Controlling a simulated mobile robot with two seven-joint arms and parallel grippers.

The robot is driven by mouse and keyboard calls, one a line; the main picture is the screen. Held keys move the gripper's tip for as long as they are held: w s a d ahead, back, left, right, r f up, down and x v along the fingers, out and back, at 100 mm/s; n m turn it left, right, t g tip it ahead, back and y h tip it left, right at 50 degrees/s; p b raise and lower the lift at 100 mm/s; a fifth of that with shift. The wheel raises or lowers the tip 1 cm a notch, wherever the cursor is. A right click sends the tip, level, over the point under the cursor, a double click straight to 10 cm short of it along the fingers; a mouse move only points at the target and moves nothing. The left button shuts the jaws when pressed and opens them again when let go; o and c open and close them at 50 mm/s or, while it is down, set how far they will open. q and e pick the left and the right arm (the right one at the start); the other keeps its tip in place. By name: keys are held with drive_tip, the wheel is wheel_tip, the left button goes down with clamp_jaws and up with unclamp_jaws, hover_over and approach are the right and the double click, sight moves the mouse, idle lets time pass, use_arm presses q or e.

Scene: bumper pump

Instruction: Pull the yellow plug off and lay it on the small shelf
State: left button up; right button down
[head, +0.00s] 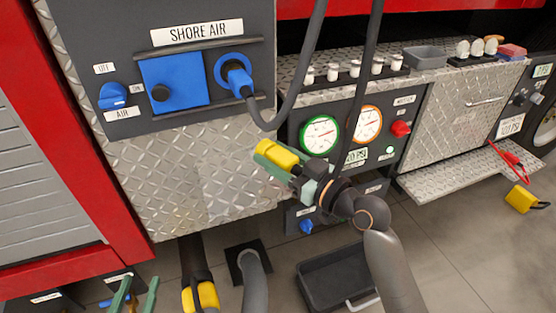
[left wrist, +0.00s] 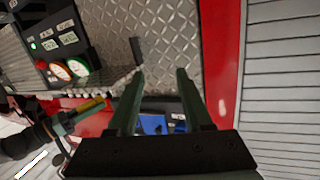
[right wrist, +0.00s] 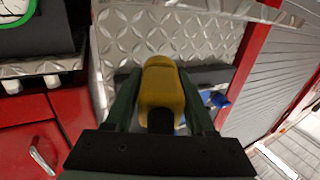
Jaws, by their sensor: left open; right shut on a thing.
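My right gripper (head: 285,160) is shut on the yellow plug (head: 275,153) and holds it in the air before the treadplate panel, left of the gauges. In the right wrist view the plug (right wrist: 161,88) sits between the two green fingers, its dark end toward the palm. The plug also shows small in the left wrist view (left wrist: 92,105). A small fold-down treadplate shelf (head: 440,182) sticks out at the right, with a red lead over its far end. My left gripper (head: 135,297) is open and empty, low at the left; its fingers show apart in the left wrist view (left wrist: 155,95).
A blue plug (head: 236,78) with a dark cable sits in the shore air panel (head: 200,110). The cable hangs close to my right gripper. Gauges (head: 320,135) are behind it. A dark bin (head: 335,275) and a yellow block (head: 520,199) are on the floor.

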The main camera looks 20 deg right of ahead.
drive_tip(key=w+b, duration=0.1)
drive_tip(key=w, duration=0.1)
drive_tip(key=w+f, duration=0.1)
drive_tip(key=w, duration=0.1)
drive_tip(key=shift+a+b, duration=0.1)
drive_tip(key=shift+b, duration=0.3)
wheel_tip(320, 180, down, 3)
drive_tip(key=shift+b, duration=1.1)
use_arm(q)
drive_tip(key=s+d+r+m+t+h, duration=0.1)
drive_tip(key=s+r+m+t+h, duration=0.2)
drive_tip(key=r, duration=0.7)
drive_tip(key=s+d+r+m+t+h, duration=0.1)
drive_tip(key=s+r+m+t+h, duration=0.2)
drive_tip(key=r+h, duration=0.4)
drive_tip(key=shift+s+r+m+h, duration=0.45)
drive_tip(key=shift+r+m, duration=0.85)
drive_tip(key=shift+r, duration=0.65)
use_arm(e)
drive_tip(key=shift+f, duration=0.25)
drive_tip(key=shift+c, duration=0.8)
unclamp_jaws()
drive_tip(key=shift+f, duration=0.1)
drive_tip(key=shift+s, duration=0.15)
